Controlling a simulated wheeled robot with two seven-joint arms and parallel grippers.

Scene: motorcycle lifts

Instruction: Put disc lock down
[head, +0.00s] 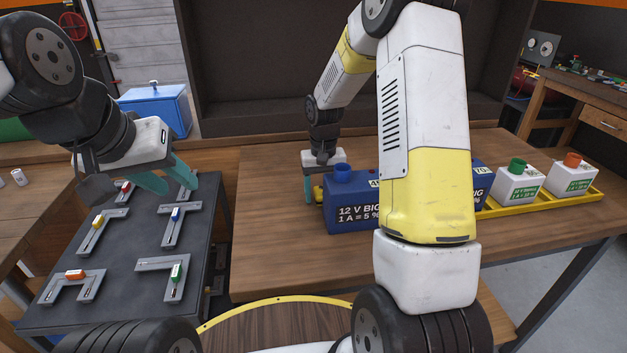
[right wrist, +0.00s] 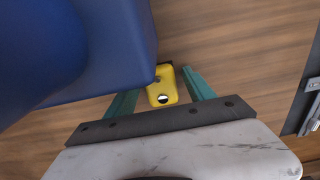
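A small yellow block with a dark round hole, which looks like the disc lock (right wrist: 161,93), lies between the teal fingers of my right gripper (right wrist: 162,88) in the right wrist view. Whether the fingers press on it or stand slightly apart is unclear; the left fingertip is partly hidden. In the head view the yellow lock (head: 318,193) shows beside my right gripper (head: 308,184), close to the left side of a blue box (head: 350,205). My left gripper (head: 168,180) has its fingers apart above the dark table (head: 125,262) at the left.
Several grey angled brackets (head: 165,262) with coloured pieces lie on the dark table. White bottles (head: 518,185) stand in a yellow tray (head: 545,208) at right. My right arm hides part of the wooden table (head: 280,255), whose front left is clear.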

